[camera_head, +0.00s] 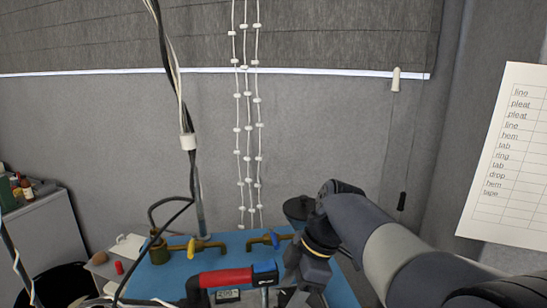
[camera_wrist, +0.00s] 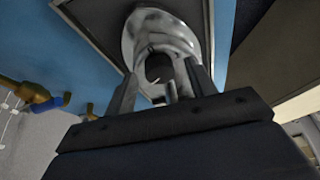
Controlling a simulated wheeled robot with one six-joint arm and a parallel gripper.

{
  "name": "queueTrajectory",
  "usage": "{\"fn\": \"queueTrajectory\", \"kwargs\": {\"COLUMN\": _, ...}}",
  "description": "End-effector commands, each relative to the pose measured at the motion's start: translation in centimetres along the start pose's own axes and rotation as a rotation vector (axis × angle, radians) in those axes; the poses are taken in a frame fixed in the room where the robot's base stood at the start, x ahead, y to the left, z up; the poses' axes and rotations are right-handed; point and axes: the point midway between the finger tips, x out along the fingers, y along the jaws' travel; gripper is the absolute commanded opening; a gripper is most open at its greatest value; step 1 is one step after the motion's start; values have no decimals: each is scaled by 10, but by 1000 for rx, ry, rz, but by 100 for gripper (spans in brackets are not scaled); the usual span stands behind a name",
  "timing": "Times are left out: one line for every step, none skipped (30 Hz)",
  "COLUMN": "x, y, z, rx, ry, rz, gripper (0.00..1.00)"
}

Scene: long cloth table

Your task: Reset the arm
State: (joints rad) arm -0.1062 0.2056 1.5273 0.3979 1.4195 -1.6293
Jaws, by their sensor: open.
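My arm comes in from the right in the head view and bends down at its elbow. My gripper (camera_head: 288,296) hangs low over the blue table (camera_head: 180,276), with its tips hard to make out at the bottom edge. In the wrist view my gripper (camera_wrist: 163,88) shows two dark fingers standing apart. A shiny silver rounded object (camera_wrist: 150,32) with a dark centre lies beyond and between the fingers, on a dark framed panel (camera_wrist: 90,18). I cannot tell how near it is, but the fingers do not visibly grip it.
Beaded cords (camera_head: 248,130) and dark cables (camera_head: 188,120) hang nearby. A paper list (camera_head: 510,160) is at the right.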

Motion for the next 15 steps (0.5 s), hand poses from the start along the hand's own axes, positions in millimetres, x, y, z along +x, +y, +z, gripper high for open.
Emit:
{"fn": "queueTrajectory", "kwargs": {"x": -2, "y": 1, "z": -1, "rx": -33, "ry": 0, "rz": -17, "gripper": 53}}
{"fn": "queueTrajectory", "kwargs": {"x": -2, "y": 1, "z": -1, "rx": -58, "ry": 0, "rz": -26, "gripper": 53}}
{"fn": "queueTrajectory", "kwargs": {"x": -2, "y": 2, "z": -1, "rx": -89, "ry": 0, "rz": -38, "gripper": 53}}
{"fn": "queueTrajectory", "kwargs": {"x": -2, "y": 2, "z": -1, "rx": -113, "ry": 0, "rz": -49, "gripper": 53}}
{"fn": "queueTrajectory", "kwargs": {"x": -2, "y": 2, "z": -1, "rx": -136, "ry": 0, "rz": -59, "gripper": 53}}
{"fn": "queueTrajectory", "kwargs": {"x": -2, "y": 2, "z": -1, "rx": -168, "ry": 0, "rz": -73, "gripper": 53}}
{"fn": "queueTrajectory", "kwargs": {"x": -2, "y": 3, "z": -1, "rx": -193, "ry": 0, "rz": -82, "gripper": 53}}
{"fn": "queueTrajectory", "kwargs": {"x": -2, "y": 3, "z": -1, "rx": -218, "ry": 0, "rz": -92, "gripper": 53}}
{"fn": "queueTrajectory", "kwargs": {"x": -2, "y": 3, "z": -1, "rx": -251, "ry": -1, "rz": -107, "gripper": 53}}
{"fn": "queueTrajectory", "kwargs": {"x": -2, "y": 4, "z": -1, "rx": -276, "ry": 0, "rz": -117, "gripper": 53}}
{"fn": "queueTrajectory", "kwargs": {"x": -2, "y": 4, "z": -1, "rx": -300, "ry": -1, "rz": -126, "gripper": 53}}
{"fn": "queueTrajectory", "kwargs": {"x": -2, "y": 4, "z": -1, "rx": -334, "ry": 0, "rz": -141, "gripper": 53}}
{"fn": "queueTrajectory", "kwargs": {"x": -2, "y": 4, "z": -2, "rx": -358, "ry": 0, "rz": -152, "gripper": 53}}
{"fn": "queueTrajectory", "kwargs": {"x": -2, "y": 4, "z": -2, "rx": -383, "ry": 1, "rz": -162, "gripper": 53}}
{"fn": "queueTrajectory", "kwargs": {"x": -2, "y": 5, "z": -2, "rx": -414, "ry": 0, "rz": -174, "gripper": 53}}
